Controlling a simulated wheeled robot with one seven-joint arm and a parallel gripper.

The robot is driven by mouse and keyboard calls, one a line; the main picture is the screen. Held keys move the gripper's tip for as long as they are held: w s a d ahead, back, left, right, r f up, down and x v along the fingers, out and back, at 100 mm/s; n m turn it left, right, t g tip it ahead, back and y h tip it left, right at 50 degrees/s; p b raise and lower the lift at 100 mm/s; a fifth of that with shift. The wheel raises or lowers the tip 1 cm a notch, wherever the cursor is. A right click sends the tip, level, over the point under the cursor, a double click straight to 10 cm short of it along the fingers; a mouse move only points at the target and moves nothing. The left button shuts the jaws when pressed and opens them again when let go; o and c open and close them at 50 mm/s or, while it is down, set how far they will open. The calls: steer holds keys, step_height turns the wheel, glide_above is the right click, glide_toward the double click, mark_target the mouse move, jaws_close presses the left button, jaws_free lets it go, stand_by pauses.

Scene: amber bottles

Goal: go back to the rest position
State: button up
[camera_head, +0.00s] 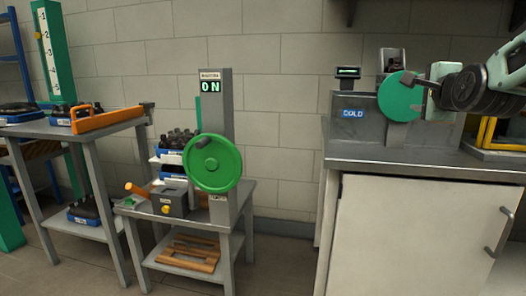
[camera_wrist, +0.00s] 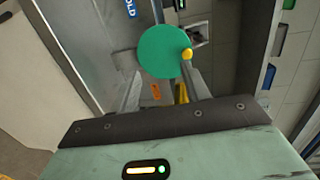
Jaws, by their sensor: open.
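My gripper (camera_head: 428,86) is at the right in the head view, in front of the counter's back wall, beside a round green disc (camera_head: 400,97) on a grey machine marked COLD (camera_head: 352,114). In the wrist view my gripper (camera_wrist: 161,78) has its two fingers spread apart, with nothing seen held between them. The green disc (camera_wrist: 164,51) lies beyond the fingertips there, with a yellow knob (camera_wrist: 187,54) at its right edge. I cannot tell whether a finger touches the disc or knob.
The grey counter (camera_head: 430,160) stands below my arm. A small table (camera_head: 245,190) at the middle holds a green wheel (camera_head: 212,163) under an ON display (camera_head: 210,87). Floor shows between table and counter.

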steer(key=s+a+f+n+g+y, duration=0.35)
steer(key=s+a+f+n, duration=0.3)
steer(key=a+f, duration=0.35)
steer(key=s+a+f+n+g+y, duration=0.2)
steer(key=s+a+f+n+g, duration=0.5)
steer(key=a, duration=0.5)
steer(key=s+a+f+n+g+h, duration=0.1)
steer(key=s+f+n+g, duration=0.1)
steer(key=s+f+n, duration=0.45)
steer(key=s+a+f+n+g, duration=0.1)
steer(key=s+n+g, duration=0.15)
steer(key=s, duration=0.65)
steer(key=s+a+f+n+g+h, duration=0.1)
steer(key=s+a+f+n, duration=0.1)
steer(key=s+f+n, duration=0.35)
step_height(320, 180, up, 21)
steer(key=s+p, duration=0.1)
steer(key=p, duration=1.8)
steer(key=shift+d+r, duration=0.2)
